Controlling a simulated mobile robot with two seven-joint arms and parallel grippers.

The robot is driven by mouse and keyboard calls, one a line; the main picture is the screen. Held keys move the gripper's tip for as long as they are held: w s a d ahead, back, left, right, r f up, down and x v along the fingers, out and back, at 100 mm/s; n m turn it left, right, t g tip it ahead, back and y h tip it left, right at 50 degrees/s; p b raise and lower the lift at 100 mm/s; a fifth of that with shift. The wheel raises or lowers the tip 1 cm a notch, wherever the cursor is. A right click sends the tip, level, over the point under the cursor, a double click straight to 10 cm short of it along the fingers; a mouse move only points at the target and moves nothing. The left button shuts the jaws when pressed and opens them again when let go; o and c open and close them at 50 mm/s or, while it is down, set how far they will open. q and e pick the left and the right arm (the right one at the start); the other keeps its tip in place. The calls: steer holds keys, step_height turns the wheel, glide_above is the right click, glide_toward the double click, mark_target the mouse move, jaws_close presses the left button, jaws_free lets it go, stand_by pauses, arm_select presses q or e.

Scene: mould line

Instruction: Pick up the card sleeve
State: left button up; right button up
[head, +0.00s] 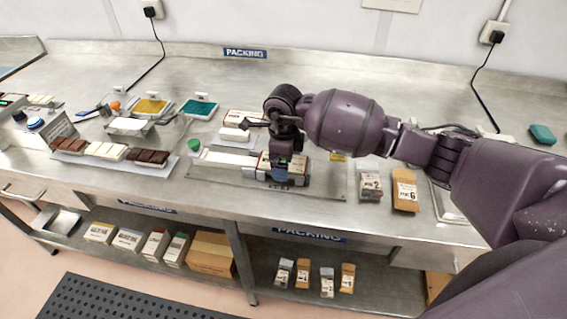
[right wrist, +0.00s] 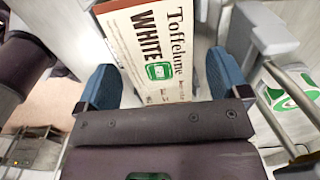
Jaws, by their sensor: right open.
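The card sleeve (right wrist: 150,40), cream and brown with "Toffelune WHITE" lettering and a green mark, lies in front of and between my right gripper's fingers in the right wrist view. My right gripper (right wrist: 160,86) is open, with one blue-padded finger on each side of the sleeve. I cannot tell whether the pads touch it. In the head view the right gripper (head: 287,178) points down over the packing fixture at the bench's front, and it hides much of the sleeve (head: 264,163). My left gripper is not in view.
A tray (head: 167,172) of dark and white chocolate bars lies to the left. Yellow (head: 151,107) and teal (head: 199,108) trays sit behind. The back of the steel bench is mostly clear.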

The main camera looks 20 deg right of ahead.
steer(key=c, duration=1)
